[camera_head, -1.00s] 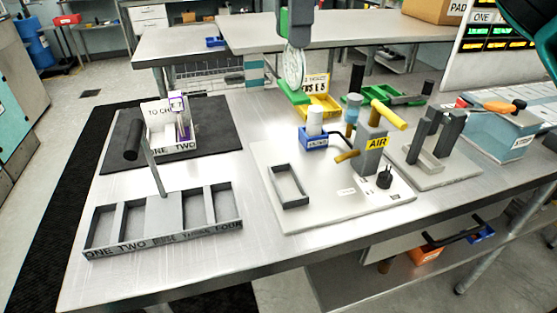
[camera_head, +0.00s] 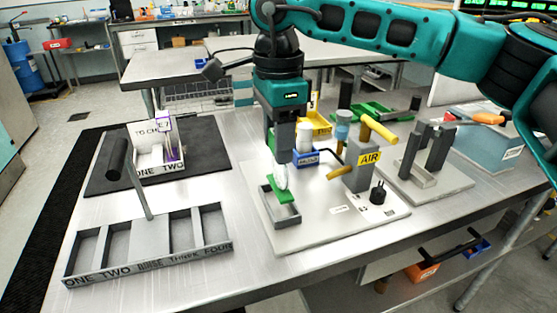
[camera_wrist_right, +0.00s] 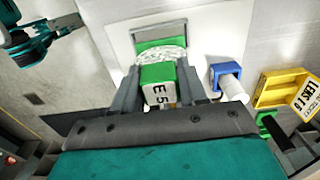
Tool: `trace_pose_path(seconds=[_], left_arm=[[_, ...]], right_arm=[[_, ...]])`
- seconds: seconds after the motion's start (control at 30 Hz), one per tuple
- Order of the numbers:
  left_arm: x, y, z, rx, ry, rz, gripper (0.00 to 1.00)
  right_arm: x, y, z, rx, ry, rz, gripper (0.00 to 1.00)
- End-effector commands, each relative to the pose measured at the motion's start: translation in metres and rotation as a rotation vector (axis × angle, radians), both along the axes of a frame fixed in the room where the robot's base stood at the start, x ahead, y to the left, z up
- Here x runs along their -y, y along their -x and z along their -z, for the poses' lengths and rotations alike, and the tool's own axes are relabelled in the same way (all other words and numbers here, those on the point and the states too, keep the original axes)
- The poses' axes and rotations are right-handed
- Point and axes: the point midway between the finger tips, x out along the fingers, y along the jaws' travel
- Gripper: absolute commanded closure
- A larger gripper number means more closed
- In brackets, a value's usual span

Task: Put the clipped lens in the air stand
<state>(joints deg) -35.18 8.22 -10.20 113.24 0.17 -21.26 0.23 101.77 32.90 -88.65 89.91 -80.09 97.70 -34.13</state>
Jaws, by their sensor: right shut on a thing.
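My right gripper (camera_head: 281,160) points down and is shut on the clipped lens (camera_head: 282,178), a clear round lens with green clip parts. In the right wrist view, the green clip block marked E 5 (camera_wrist_right: 158,85) sits between the fingers, with the lens edge beyond it. The lens hangs upright over the grey open frame (camera_head: 267,212) on the white board; I cannot tell whether its lower green part touches the frame. The grey post labelled AIR (camera_head: 366,172) stands right of it on the same board. A teal arm part of mine shows at upper left in the wrist view; its jaws are unclear.
A blue holder with a white cylinder (camera_head: 304,140) stands close behind the gripper. A yellow bin (camera_head: 318,122) and green trays are further back. A grey compartment rack (camera_head: 150,255) lies front left, a white box (camera_head: 160,157) on a dark mat behind it.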

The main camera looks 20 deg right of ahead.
Motion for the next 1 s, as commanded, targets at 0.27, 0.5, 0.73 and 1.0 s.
trace_pose_path(seconds=[0.27,0.5,0.73,1.0], left_arm=[[0.0,0.001,0.004,-0.007,-0.001,-0.001,0.57],[-0.001,0.001,0.004,-0.007,-0.002,0.0,0.57],[0.0,0.001,0.006,-0.008,0.0,0.0,0.57],[0.0,0.001,0.005,-0.007,0.0,0.001,0.57]], right_arm=[[0.0,0.0,0.04,0.0,0.0,0.001,1.0],[0.0,0.0,0.041,0.001,0.0,0.001,1.0],[0.0,0.0,0.044,0.0,0.001,0.0,0.51],[0.0,0.0,0.044,0.0,0.001,0.0,0.32]])
